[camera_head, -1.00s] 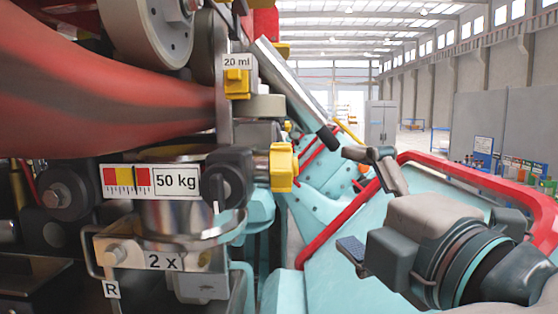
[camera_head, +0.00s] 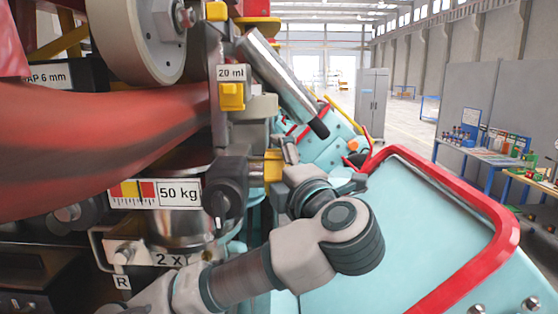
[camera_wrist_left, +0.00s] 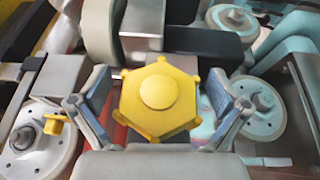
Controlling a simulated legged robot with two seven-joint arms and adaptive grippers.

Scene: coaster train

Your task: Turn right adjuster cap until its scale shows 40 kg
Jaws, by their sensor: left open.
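The yellow adjuster cap (camera_head: 272,167) sticks out at the right of a dark housing (camera_head: 228,184), partly covered by my left gripper (camera_head: 287,160). In the left wrist view the cap is a yellow hexagon (camera_wrist_left: 158,97) with a round centre. The open fingers of the gripper, which shows there too (camera_wrist_left: 158,84), stand on either side of it, and I cannot tell whether they touch it. The red and yellow scale plate reading "50 kg" (camera_head: 178,194) is left of the housing. An "R" tag (camera_head: 123,282) hangs below. My right gripper is not in view.
A thick red hose (camera_head: 110,150) crosses at the left. A yellow "20 ml" part (camera_head: 232,96) and a slanted metal cylinder (camera_head: 278,75) stand above the cap. A teal panel with a red rail (camera_head: 486,262) lies at the right.

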